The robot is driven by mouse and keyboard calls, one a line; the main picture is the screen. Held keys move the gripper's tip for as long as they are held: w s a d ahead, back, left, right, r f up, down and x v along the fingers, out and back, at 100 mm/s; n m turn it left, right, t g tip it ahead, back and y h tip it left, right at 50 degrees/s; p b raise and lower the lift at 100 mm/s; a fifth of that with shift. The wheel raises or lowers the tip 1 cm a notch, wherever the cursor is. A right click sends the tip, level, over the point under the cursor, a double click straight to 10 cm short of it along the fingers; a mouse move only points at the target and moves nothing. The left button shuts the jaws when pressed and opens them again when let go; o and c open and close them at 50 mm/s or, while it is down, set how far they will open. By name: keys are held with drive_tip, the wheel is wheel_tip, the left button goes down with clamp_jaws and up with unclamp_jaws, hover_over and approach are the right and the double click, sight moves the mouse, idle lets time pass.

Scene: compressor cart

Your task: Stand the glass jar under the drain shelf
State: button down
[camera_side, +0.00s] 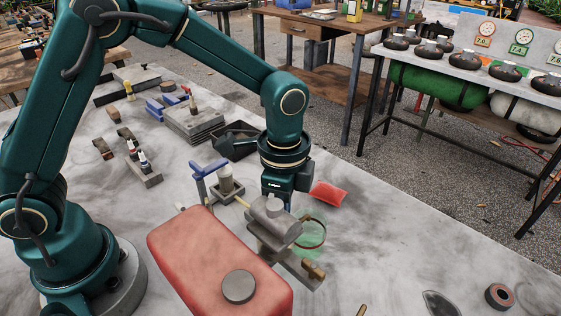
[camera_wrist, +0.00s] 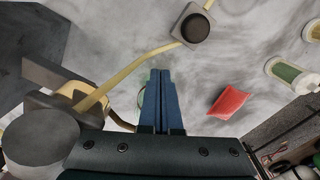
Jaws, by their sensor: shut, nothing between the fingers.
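The glass jar (camera_side: 311,232) is clear with a green tint and a dark round rim. In the side view it is just right of the grey cylinder on the machine. A green sliver of the jar (camera_wrist: 141,100) shows beside my fingers in the wrist view, and the rest is hidden. My gripper (camera_wrist: 160,74) is shut and empty, its fingertips close together. In the side view my wrist is behind the grey machine, which hides the fingers. The grey shelf-like ledge (camera_side: 293,267), perhaps the drain shelf, carries a brass fitting low on the machine. I cannot tell whether jar and ledge touch.
The red tank (camera_side: 210,260) fills the table front. A red pouch (camera_side: 328,194) lies right of my wrist and shows in the wrist view (camera_wrist: 229,102). A yellow tube (camera_wrist: 140,62) crosses near my fingers. The table further right is mostly clear, with a small ring (camera_side: 499,296).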

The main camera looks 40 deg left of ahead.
drive_tip(key=shift+f, duration=0.75)
drive_tip(key=shift+w+d, duration=0.4)
drive_tip(key=shift+d, duration=0.4)
drive_tip(key=shift+r, duration=0.1)
wheel_tip(320, 180, up, 10)
